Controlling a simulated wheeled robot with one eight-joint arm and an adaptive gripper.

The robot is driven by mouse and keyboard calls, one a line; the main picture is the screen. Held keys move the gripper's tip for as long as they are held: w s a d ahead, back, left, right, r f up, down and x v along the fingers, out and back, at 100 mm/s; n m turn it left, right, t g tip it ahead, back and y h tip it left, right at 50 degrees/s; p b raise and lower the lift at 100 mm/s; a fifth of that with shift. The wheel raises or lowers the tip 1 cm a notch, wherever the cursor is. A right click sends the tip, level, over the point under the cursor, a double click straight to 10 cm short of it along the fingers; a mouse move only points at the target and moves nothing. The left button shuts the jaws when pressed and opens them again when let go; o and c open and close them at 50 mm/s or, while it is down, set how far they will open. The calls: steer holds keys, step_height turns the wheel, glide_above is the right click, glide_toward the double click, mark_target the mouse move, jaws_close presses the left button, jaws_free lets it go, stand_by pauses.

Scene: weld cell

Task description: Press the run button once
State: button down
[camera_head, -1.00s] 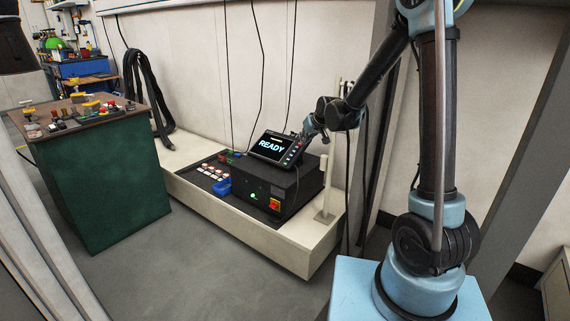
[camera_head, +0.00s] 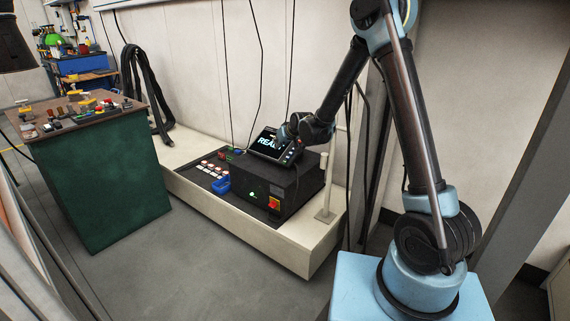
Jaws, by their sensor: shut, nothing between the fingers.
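The control pendant (camera_head: 265,154) leans on top of a black box, tilted back. Its screen shows large letters, partly covered by the end of my arm; "REA" is readable. A column of small buttons (camera_head: 290,156) runs down its right edge. They are too small for me to tell which is the run button. My gripper (camera_head: 284,133) is shut and empty, in front of the pendant's upper right part in this view. I cannot tell whether it touches the pendant.
The black box (camera_head: 267,196) has a green light and a red-and-yellow switch. It stands on a pale platform (camera_head: 262,238) with a blue bin (camera_head: 221,186) and several small red-and-white items. A post (camera_head: 325,190) rises at the right. A green workbench (camera_head: 105,185) stands left.

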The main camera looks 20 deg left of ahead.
mark_target(284, 162)
steer(key=shift+w+d+f, duration=0.25)
steer(key=shift+w+f, duration=0.35)
steer(key=shift+f, duration=0.7)
steer(key=shift+w+d+f, duration=0.3)
steer(key=shift+w+f, duration=0.35)
steer(key=shift+f, duration=0.7)
steer(key=shift+w+d+f, duration=0.25)
steer(key=shift+w+f, duration=0.35)
steer(key=shift+f, duration=0.7)
steer(key=shift+w+d+f, duration=0.1)
steer(key=shift+w+f, duration=0.2)
steer(key=shift+f, duration=0.45)
steer(key=shift+r, duration=0.1)
steer(key=shift+s+r, duration=0.35)
steer(key=shift+r, duration=0.35)
steer(key=shift+s+a+r, duration=0.2)
steer(key=shift+s+r, duration=0.15)
steer(key=shift+r, duration=0.4)
steer(key=shift+s+a+r, duration=0.15)
steer(key=shift+s+r, duration=0.2)
steer(key=shift+r, duration=0.4)
steer(key=shift+s+a+r, duration=0.2)
steer(key=shift+s+r, duration=0.15)
steer(key=shift+r, duration=0.4)
